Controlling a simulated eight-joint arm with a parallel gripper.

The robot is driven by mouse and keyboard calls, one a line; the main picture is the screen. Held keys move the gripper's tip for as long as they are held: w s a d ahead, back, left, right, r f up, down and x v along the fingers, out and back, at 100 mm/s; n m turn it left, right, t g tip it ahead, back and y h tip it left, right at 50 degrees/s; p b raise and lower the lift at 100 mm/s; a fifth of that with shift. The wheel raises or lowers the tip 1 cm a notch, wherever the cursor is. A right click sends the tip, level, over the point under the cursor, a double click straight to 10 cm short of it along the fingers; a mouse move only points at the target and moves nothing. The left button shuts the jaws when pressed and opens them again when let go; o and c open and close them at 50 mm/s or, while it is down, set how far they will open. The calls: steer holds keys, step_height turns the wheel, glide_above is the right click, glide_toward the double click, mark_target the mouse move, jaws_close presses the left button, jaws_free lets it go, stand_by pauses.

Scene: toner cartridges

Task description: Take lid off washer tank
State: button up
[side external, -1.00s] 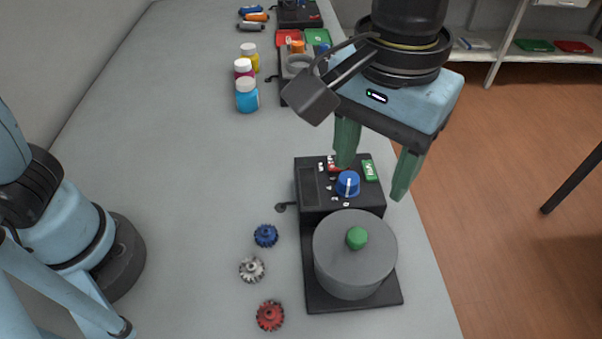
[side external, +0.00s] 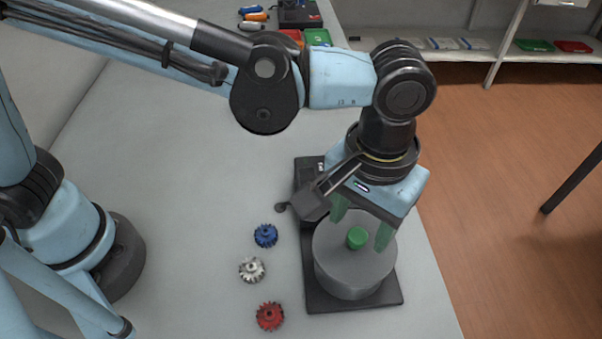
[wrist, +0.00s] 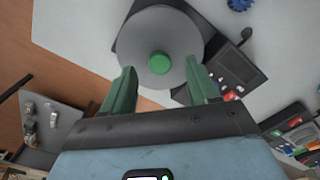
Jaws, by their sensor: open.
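The washer tank is a grey cylinder on a black base. Its round grey lid (side external: 335,257) is on top and has a green knob (side external: 356,238) in the middle. The lid (wrist: 185,30) and knob (wrist: 160,63) also show in the wrist view. My gripper (side external: 362,228) is open and empty, its green fingers just above the far part of the lid. In the wrist view the fingers (wrist: 163,82) point toward the knob, one to each side of it, with the knob slightly beyond the tips. Whether they are level with the knob is unclear.
Blue (side external: 265,235), white (side external: 252,269) and red (side external: 270,316) gears lie left of the washer's black base (side external: 355,301). My arm hides most of the control panel and the bottles behind. The table's right edge is close to the washer.

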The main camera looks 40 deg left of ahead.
steer(key=shift+f, duration=1)
steer(key=c, duration=1.1)
steer(key=shift+r, duration=0.1)
